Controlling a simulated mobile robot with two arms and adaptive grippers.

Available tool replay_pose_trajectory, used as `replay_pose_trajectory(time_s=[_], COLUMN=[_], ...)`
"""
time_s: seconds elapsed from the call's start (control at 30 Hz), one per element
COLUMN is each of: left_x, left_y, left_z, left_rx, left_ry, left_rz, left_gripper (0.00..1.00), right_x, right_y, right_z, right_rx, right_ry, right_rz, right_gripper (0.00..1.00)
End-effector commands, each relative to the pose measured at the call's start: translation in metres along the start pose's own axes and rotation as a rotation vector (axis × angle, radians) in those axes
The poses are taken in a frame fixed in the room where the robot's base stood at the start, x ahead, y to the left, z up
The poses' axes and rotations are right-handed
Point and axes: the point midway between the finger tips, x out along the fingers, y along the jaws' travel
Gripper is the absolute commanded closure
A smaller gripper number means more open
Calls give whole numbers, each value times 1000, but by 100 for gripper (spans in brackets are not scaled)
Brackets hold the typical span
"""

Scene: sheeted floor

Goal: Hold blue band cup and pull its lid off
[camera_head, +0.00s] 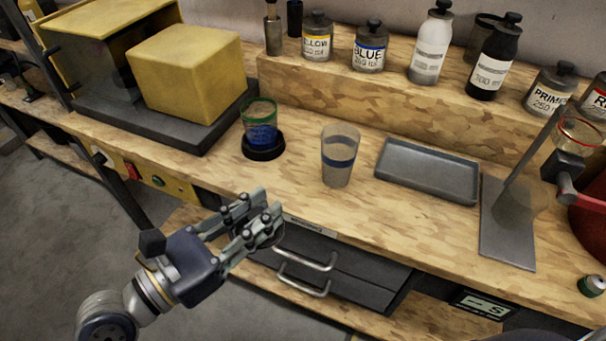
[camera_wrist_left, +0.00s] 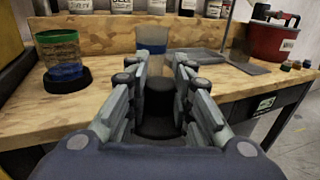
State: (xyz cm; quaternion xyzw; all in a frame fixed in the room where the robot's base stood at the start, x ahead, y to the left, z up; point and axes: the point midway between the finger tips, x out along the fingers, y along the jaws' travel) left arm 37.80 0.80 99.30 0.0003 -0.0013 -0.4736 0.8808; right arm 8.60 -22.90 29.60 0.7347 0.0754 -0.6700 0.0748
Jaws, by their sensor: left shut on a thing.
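The blue band cup (camera_head: 339,170) stands upright on the bench. It is pale and translucent with a blue band; I cannot make out a separate lid on it. It also shows beyond my fingers in the left wrist view (camera_wrist_left: 152,40). My left gripper (camera_head: 263,212) is over the bench's front edge, in front and to the left of the cup and apart from it. Its fingers are shut on a dark round thing (camera_wrist_left: 160,100), seen between them in the left wrist view; I cannot tell what it is. My right gripper is not in view.
A green-rimmed cup (camera_head: 260,113) with blue contents stands on a black base at the left. A grey tray (camera_head: 428,172) and a metal stand (camera_head: 507,245) are to the right. Several bottles line the raised shelf behind. Drawer handles (camera_head: 305,258) stick out below the edge.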

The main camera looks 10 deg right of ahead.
Motion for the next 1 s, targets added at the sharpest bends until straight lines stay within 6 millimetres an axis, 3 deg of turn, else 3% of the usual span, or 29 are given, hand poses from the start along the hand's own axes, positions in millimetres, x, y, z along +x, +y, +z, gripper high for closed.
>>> replay_pose_trajectory(time_s=[0.03,0.1,0.5,0.73,1.0], left_x=[8,23,102,117,117], left_y=[5,15,65,74,74], left_z=[-4,1,-11,-16,-49], left_rx=[3,-1,-1,-1,-3], left_ry=[-6,-3,-1,2,1], left_rz=[3,2,2,1,1], left_gripper=[100,100,100,100,100], right_x=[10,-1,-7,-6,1], right_y=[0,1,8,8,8], right_z=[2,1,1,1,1], right_rx=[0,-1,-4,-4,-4], right_ry=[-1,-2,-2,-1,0], right_rz=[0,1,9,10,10], right_gripper=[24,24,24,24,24])
